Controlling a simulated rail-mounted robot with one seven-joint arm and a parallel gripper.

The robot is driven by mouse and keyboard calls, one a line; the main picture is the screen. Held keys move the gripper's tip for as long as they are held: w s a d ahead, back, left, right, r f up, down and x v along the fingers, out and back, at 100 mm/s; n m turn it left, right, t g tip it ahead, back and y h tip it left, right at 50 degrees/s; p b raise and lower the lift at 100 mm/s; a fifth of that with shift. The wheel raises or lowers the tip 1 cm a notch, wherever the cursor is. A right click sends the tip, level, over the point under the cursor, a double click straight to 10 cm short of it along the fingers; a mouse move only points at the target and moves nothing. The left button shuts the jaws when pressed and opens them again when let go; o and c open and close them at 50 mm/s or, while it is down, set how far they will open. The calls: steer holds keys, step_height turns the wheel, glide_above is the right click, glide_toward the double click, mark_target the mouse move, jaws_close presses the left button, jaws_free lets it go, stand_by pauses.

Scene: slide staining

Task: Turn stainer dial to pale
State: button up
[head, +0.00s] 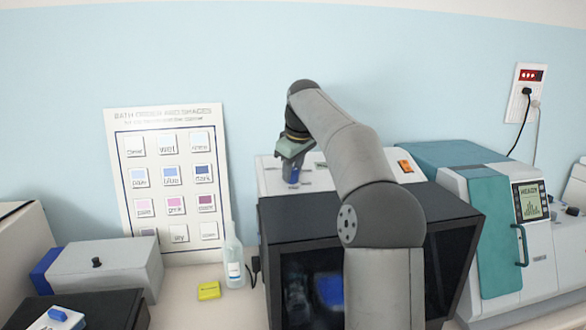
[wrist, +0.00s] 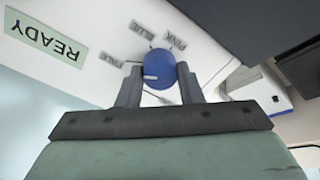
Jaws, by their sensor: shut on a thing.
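The stainer (head: 272,180) has a white top panel and a dark front. In the wrist view its round blue dial (wrist: 158,66) sits between my fingers, with a short white pointer mark on its left side. The mark points left, roughly towards the label that seems to read PALE (wrist: 112,58); I cannot tell if it lines up exactly. The labels BLUE (wrist: 143,30) and PINK (wrist: 175,40) lie above the dial. My gripper (wrist: 158,88) is shut on the dial.
A READY display (wrist: 46,38) is beside the dial. A shade chart (head: 172,185) leans on the wall at left, with a clear bottle (head: 234,262) and a yellow block (head: 209,291) before it. A teal and white machine (head: 480,215) stands close at right.

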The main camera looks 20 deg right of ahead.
stand_by(0.5)
steer(key=o, duration=1)
steer(key=v, duration=1.2)
